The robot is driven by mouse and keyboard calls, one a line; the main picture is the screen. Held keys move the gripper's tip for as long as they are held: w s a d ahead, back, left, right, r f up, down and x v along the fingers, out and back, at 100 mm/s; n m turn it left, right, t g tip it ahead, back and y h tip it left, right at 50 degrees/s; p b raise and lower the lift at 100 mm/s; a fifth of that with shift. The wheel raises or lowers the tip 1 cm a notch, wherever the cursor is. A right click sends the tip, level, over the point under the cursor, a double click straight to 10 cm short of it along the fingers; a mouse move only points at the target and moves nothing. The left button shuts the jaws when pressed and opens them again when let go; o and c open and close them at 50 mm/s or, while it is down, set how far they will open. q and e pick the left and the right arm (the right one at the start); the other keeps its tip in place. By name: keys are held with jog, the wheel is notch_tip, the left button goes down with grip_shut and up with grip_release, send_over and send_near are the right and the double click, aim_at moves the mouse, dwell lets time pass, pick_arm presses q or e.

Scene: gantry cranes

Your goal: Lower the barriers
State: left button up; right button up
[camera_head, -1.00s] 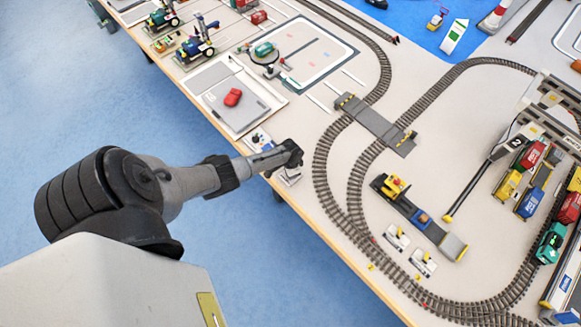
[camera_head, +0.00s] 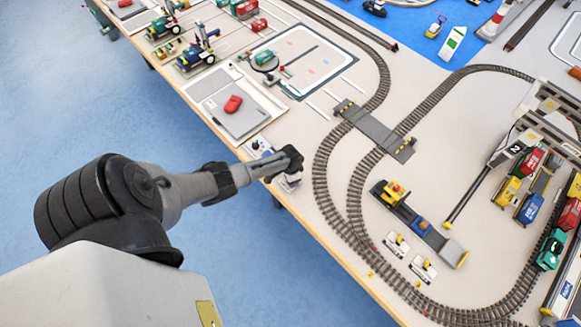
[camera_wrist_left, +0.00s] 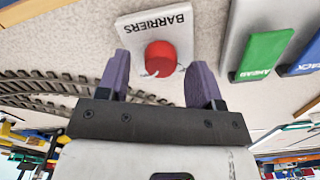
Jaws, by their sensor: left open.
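A white plate lettered BARRIERS (camera_wrist_left: 153,22) carries a round red button (camera_wrist_left: 160,57) in the left wrist view. My left gripper (camera_wrist_left: 157,62) is open, its two purple fingers on either side of the button; I cannot tell whether anything touches. In the head view my left gripper (camera_head: 288,180) is at the table's near edge, and the wrist hides most of the plate. The grey level crossing (camera_head: 375,130) spans the tracks, with yellow-and-black striped parts at its ends. Whether its barriers are raised is too small to tell. My right gripper is not in view.
A green AHEAD button (camera_wrist_left: 264,54) and a blue button (camera_wrist_left: 300,55) sit on a neighbouring panel.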

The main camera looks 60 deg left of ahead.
pick_arm(q)
notch_tip(320, 180, up, 13)
jog(key=p, duration=0.2)
jog(key=shift+p, duration=0.35)
jog(key=shift+f, duration=0.1)
dwell(0.4)
